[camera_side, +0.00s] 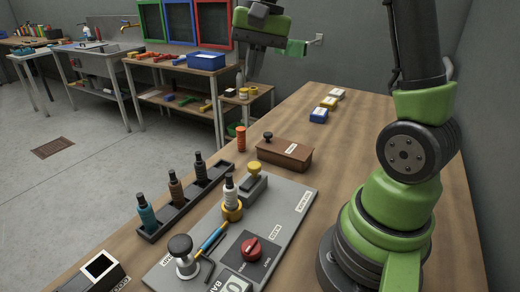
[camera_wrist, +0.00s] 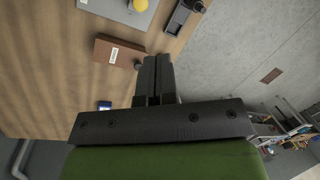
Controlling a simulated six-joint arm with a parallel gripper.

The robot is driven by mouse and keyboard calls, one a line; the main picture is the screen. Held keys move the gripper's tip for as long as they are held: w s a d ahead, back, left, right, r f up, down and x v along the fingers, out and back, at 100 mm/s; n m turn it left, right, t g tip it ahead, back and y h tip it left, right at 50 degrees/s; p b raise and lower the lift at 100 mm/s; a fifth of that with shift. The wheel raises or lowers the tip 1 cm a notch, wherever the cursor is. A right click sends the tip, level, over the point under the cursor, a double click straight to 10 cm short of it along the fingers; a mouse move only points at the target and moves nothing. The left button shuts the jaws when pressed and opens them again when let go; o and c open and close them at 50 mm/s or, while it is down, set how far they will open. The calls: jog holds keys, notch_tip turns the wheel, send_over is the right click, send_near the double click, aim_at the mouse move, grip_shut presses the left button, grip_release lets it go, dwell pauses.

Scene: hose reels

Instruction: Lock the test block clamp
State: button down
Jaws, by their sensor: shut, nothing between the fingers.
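The grey test board (camera_side: 300,205) lies on the wooden bench. A white nozzle with a black top (camera_side: 230,190) stands upright in a yellow ring (camera_side: 232,211) on it. A black-knobbed fitting (camera_side: 182,250) and a red dial (camera_side: 251,249) sit at the front. My gripper (camera_side: 242,83) is shut and empty, high above the far bench. In the wrist view, its fingers (camera_wrist: 154,62) are together, away from the board (camera_wrist: 115,8).
A brown box (camera_side: 284,153) with a black knob stands behind the board. A black rack (camera_side: 186,201) holds several nozzles at left. An orange cylinder (camera_side: 241,138) and small boxes (camera_side: 319,116) are farther back. Bench right of the brown box is clear.

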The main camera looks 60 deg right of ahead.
jog(key=w+d+f+m+g+y, duration=0.2)
jog(key=d+f+m, duration=0.2)
jog(key=d+f, duration=0.6)
jog(key=shift+d+f+g, duration=0.15)
jog(key=shift+f+g, duration=0.15)
jog(key=shift+f, duration=0.15)
jog(key=shift+w, duration=0.1)
send_near(251, 176)
jog(key=d+f, duration=0.3)
jog(key=d, duration=0.1)
jog(key=shift+d+f, duration=0.15)
jog(key=shift+f, duration=0.2)
jog(key=a, duration=0.1)
jog(key=s+a, duration=0.1)
jog(key=a, duration=0.1)
jog(key=shift+f, duration=0.1)
jog(key=shift+s+a, duration=0.15)
jog(key=shift+a, duration=0.3)
